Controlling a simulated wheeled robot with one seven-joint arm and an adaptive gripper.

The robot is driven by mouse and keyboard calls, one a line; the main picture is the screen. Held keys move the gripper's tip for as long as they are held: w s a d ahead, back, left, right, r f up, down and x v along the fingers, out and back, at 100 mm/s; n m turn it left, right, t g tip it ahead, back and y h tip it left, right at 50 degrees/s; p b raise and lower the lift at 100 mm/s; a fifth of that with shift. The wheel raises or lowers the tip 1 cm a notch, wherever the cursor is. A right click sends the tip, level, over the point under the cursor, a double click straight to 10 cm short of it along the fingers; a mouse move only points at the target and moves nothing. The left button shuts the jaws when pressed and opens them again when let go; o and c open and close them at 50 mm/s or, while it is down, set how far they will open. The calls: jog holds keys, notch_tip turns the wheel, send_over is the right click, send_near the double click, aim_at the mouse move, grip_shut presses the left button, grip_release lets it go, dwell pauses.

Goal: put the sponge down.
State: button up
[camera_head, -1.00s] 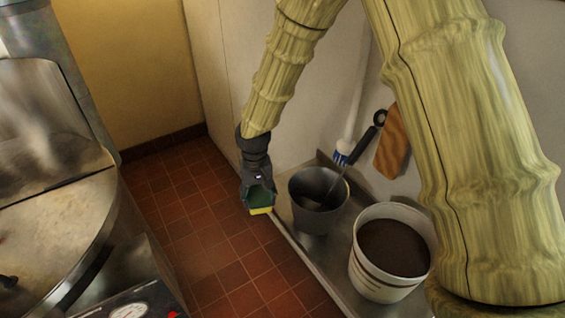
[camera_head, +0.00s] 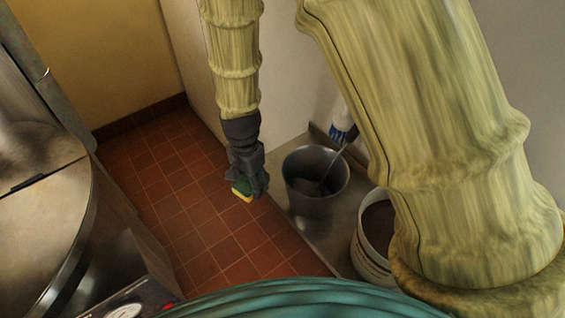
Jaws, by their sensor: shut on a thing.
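The sponge (camera_head: 242,194), yellow with a dark green side, is held at the end of my arm. My gripper (camera_head: 246,186) is dark grey, points down and is shut on the sponge. My fingers hide part of the sponge. It shows in front of the red tiled floor, just left of the grey bucket on the metal counter. I cannot tell its exact height.
The grey bucket (camera_head: 306,204) holds a long-handled tool and stands on the metal counter (camera_head: 326,244). A white bucket (camera_head: 369,262) with dark contents is partly behind my arm. A large steel kettle (camera_head: 42,222) fills the left. Red floor tiles (camera_head: 180,210) lie between.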

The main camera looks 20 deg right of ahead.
jog(key=shift+s+d+r+m, duration=0.1)
jog(key=shift+s+d+m, duration=0.3)
jog(key=shift+s+m, duration=0.5)
jog(key=shift+d+m, duration=0.1)
jog(key=shift+m, duration=0.3)
jog(key=shift+w+d, duration=0.2)
jog(key=p, duration=0.5)
send_over(282, 163)
jog(key=shift+f, duration=0.8)
jog(key=shift+f+p, duration=1)
jog(key=shift+f, duration=0.75)
jog(key=shift+f, duration=0.1)
jog(key=o, duration=1.2)
jog(key=shift+o, duration=0.2)
